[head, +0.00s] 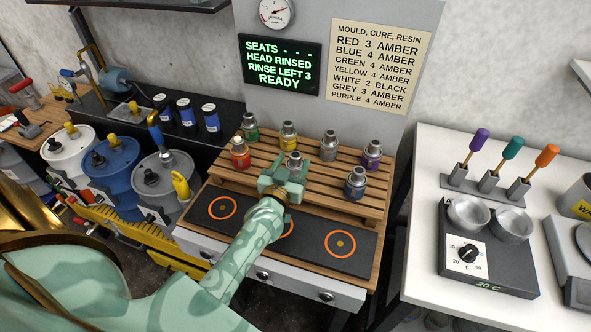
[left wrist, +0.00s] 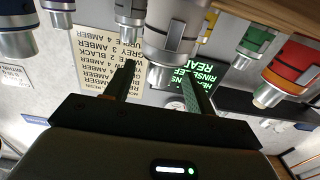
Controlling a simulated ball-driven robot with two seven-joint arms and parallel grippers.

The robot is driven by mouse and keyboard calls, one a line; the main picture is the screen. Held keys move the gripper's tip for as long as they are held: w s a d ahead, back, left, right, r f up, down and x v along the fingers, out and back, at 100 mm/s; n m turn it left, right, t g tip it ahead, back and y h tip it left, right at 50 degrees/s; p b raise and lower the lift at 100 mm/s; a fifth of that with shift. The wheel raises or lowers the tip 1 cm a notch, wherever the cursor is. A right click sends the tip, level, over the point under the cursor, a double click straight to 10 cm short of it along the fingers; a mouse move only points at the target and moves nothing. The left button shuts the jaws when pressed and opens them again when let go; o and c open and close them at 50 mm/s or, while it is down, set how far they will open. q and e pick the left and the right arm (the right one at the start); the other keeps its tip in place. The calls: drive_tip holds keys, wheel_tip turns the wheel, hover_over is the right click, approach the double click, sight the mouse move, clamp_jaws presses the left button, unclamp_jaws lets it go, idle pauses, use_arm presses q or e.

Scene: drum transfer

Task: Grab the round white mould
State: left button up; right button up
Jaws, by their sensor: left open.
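The round white mould (head: 294,161), a metal canister with a pale band, stands on the slatted wooden rack, partly hidden behind my left gripper (head: 283,180). That gripper is open and empty, just in front of the mould. In the left wrist view, which looks upside down, the white mould (left wrist: 172,38) shows large just beyond the open fingertips (left wrist: 158,74), roughly between them and a little toward the right finger. I cannot tell whether either finger touches it. My right gripper is not in view.
Beside it on the rack (head: 222,173) stand the red mould (head: 240,153), yellow mould (head: 288,136), grey mould (head: 328,146), blue mould (head: 355,183), green mould (head: 250,126) and purple mould (head: 371,155). A dark mat (head: 369,246) with orange rings lies in front.

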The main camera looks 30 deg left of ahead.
use_arm(q)
drive_tip(key=x, duration=0.2)
drive_tip(key=shift+w+a+f, duration=0.1)
drive_tip(key=shift+w, duration=0.3)
drive_tip(key=shift+s, duration=0.1)
clamp_jaws()
